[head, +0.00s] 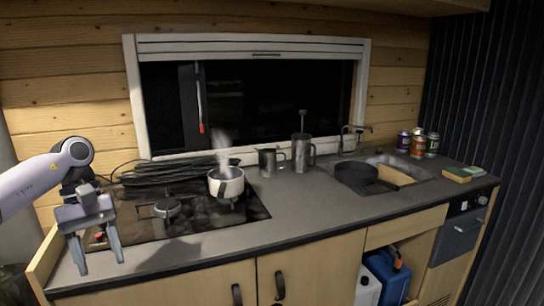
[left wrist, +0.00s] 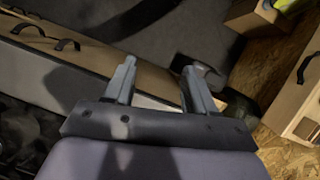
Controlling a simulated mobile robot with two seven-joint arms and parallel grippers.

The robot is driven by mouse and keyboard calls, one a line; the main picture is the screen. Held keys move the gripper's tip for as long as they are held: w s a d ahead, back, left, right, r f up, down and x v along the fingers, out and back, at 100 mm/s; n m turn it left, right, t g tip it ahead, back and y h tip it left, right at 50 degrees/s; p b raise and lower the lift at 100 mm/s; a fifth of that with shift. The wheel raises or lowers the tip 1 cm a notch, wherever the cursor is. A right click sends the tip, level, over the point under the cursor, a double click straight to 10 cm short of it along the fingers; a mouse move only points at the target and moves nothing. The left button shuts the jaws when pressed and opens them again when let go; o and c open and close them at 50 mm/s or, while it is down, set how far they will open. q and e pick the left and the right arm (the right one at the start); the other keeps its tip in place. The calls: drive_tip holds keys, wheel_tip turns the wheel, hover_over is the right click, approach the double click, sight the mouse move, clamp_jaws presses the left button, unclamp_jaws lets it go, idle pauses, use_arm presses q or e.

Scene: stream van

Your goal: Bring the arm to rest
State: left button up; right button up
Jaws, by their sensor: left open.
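My left arm (head: 35,182) comes in from the left of the head view. Its gripper (head: 100,262) points down over the left front end of the grey counter (head: 300,205), beside the black hob (head: 188,222). The two fingers are apart with nothing between them. In the left wrist view the fingers of the left gripper (left wrist: 160,68) also stand apart and empty. I cannot tell whether the fingertips touch the counter. My right gripper is in neither view.
A steaming white pot (head: 227,184) stands on the hob. A metal jug (head: 267,162) and a tall press pot (head: 301,155) stand behind. A dark pan (head: 358,176) sits at the sink, with several cans (head: 418,143) beyond. The front middle of the counter is clear.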

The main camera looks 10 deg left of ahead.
use_arm(q)
drive_tip(key=s+d+f+n+t+h, duration=0.1)
drive_tip(key=d+f+n+t+h, duration=0.3)
drive_tip(key=d+n, duration=0.55)
drive_tip(key=d+f+n+t+h, duration=0.25)
drive_tip(key=d+n+h, duration=0.4)
drive_tip(key=d, duration=0.55)
drive_tip(key=s+d+f+n+t+h, duration=0.15)
drive_tip(key=d+n+t+h, duration=0.25)
drive_tip(key=d+n+h, duration=0.45)
drive_tip(key=s+a+f+n+t+y, duration=0.1)
drive_tip(key=a+f+n+t+y, duration=0.3)
drive_tip(key=n+y, duration=0.55)
drive_tip(key=a+f+n+t+y, duration=0.1)
drive_tip(key=f+n+t+y, duration=0.5)
drive_tip(key=n, duration=0.8)
drive_tip(key=s+a+f+n+g+y, duration=0.2)
drive_tip(key=s+a+f+n+g, duration=0.1)
drive_tip(key=s+f+n, duration=0.3)
drive_tip(key=s+a+f+n+g+y, duration=0.2)
drive_tip(key=s+a+f+n+g, duration=0.2)
drive_tip(key=s+f+n, duration=0.3)
drive_tip(key=shift+y, duration=0.35)
